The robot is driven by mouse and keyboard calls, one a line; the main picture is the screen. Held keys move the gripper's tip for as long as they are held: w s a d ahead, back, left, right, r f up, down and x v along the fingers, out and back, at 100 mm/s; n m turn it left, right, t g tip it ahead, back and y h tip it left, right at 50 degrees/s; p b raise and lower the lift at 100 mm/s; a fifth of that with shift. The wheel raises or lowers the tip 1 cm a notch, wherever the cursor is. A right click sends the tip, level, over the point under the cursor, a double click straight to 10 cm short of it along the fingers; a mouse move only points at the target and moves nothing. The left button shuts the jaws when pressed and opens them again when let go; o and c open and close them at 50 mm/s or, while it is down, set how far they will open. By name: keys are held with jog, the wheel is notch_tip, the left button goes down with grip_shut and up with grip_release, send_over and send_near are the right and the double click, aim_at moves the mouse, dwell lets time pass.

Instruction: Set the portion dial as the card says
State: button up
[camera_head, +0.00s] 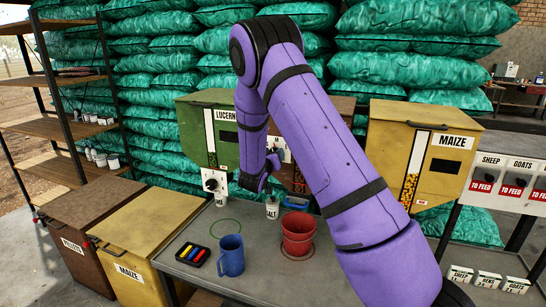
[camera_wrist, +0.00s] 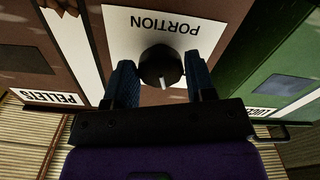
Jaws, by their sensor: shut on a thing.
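The portion dial (camera_wrist: 160,62) is a round black knob on a white panel marked PORTION (camera_wrist: 120,35), which appears upside down in the wrist view. A short white mark on the dial points to the picture's bottom edge. My gripper (camera_wrist: 161,82) has one blue finger on each side of the dial and is shut on it. In the head view my gripper (camera_head: 258,182) is by the middle bin, and my arm hides the dial.
A green lucerne bin (camera_head: 226,142) with a black-knobbed white panel (camera_head: 214,184) stands left of my gripper. A yellow maize bin (camera_head: 400,140) is at the right.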

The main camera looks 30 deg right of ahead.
jog(key=shift+n, duration=4.2)
jog(key=o, duration=0.8)
jog(key=shift+o, duration=0.2)
jog(key=shift+s, duration=0.1)
jog(key=v, duration=1)
jog(key=shift+s+a, duration=0.25)
jog(key=shift+a, duration=0.05)
